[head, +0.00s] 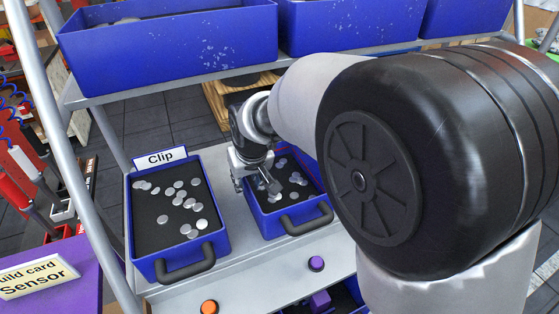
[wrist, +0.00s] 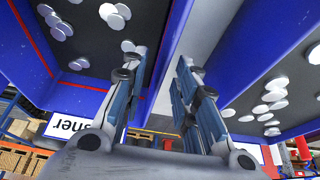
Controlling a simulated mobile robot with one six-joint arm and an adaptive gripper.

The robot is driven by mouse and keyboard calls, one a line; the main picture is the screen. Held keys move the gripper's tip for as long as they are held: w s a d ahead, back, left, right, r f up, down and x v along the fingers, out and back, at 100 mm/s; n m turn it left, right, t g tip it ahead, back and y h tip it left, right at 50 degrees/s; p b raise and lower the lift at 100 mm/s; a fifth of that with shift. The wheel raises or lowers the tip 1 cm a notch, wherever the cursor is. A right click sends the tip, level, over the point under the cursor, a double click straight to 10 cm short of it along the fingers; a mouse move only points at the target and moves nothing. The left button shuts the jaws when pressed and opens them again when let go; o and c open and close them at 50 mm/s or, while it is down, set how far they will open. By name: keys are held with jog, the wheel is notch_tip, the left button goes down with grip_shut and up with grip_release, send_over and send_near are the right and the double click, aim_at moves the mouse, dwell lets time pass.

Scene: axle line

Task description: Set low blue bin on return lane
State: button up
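A blue bin (head: 318,221) with round pale discs and a dark handle sits on the middle shelf. My gripper (head: 255,184) is over its left wall, with one finger toward the inside and the other toward the gap beside it. In the wrist view my gripper (wrist: 163,85) is open, its fingers apart with the blue side wall (wrist: 166,45) between them; contact cannot be told. That bin's label (wrist: 72,130) reads "sher", upside down and partly hidden. A lower blue bin (head: 350,296) with purple parts is mostly hidden below. The return lane cannot be identified.
The "Clip" bin (head: 143,263) stands to the left, across a narrow strip of shelf (head: 240,235). Large blue bins (head: 170,45) fill the shelf above. A grey post (head: 72,150) rises at left. My arm hides the right side.

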aim_at(247, 188)
jog(key=b+x, duration=0.1)
jog(key=x, duration=0.3)
jog(key=shift+s+f, duration=0.15)
jog(key=shift+f, duration=0.05)
jog(key=shift+w+a+f, duration=0.1)
jog(key=shift+w+f, duration=0.15)
jog(key=shift+f, duration=0.15)
jog(key=shift+r, duration=0.1)
jog(key=shift+s, duration=0.1)
jog(key=shift+c, duration=0.4)
grip_shut()
